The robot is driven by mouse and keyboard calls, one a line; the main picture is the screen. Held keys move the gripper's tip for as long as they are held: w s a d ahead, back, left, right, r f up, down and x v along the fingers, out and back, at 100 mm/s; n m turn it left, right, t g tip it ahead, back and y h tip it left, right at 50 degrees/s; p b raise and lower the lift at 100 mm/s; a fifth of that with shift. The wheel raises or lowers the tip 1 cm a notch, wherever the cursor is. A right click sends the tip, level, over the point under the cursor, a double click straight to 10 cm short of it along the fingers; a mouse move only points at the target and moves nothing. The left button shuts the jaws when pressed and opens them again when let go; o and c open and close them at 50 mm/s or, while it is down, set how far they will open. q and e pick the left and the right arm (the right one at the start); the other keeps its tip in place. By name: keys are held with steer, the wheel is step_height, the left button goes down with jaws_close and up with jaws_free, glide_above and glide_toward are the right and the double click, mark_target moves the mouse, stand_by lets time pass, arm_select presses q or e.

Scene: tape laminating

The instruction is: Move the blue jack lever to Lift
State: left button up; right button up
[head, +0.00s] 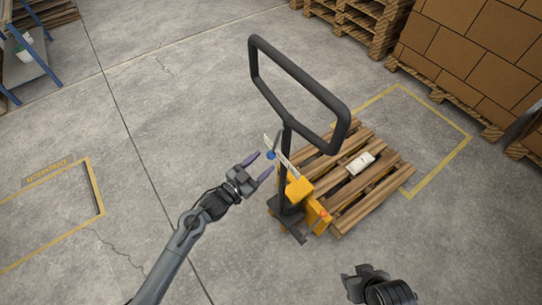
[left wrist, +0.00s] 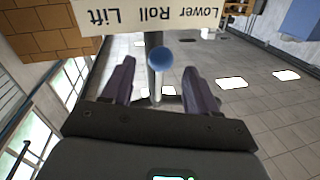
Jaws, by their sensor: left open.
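The blue jack lever knob (head: 271,155) is on the pallet jack's black handle column, beside a pale label plate (head: 282,158). In the left wrist view the blue knob (left wrist: 161,57) shows between the fingers, towards their tips. Above it the label plate (left wrist: 165,16) reads Lower, Roll, Lift upside down, with Lift at the left.
The yellow pallet jack (head: 299,190) stands at a wooden pallet (head: 385,186) with a small white item (head: 360,164) on it. The black handle loop (head: 297,72) rises above the knob. Stacked boxes (head: 480,45) stand at the back right.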

mark_target(271, 154)
arm_select(q)
steer(key=shift+b+x, duration=0.45)
steer(key=shift+x, duration=2.1)
steer(key=shift+a, duration=0.1)
jaws_close()
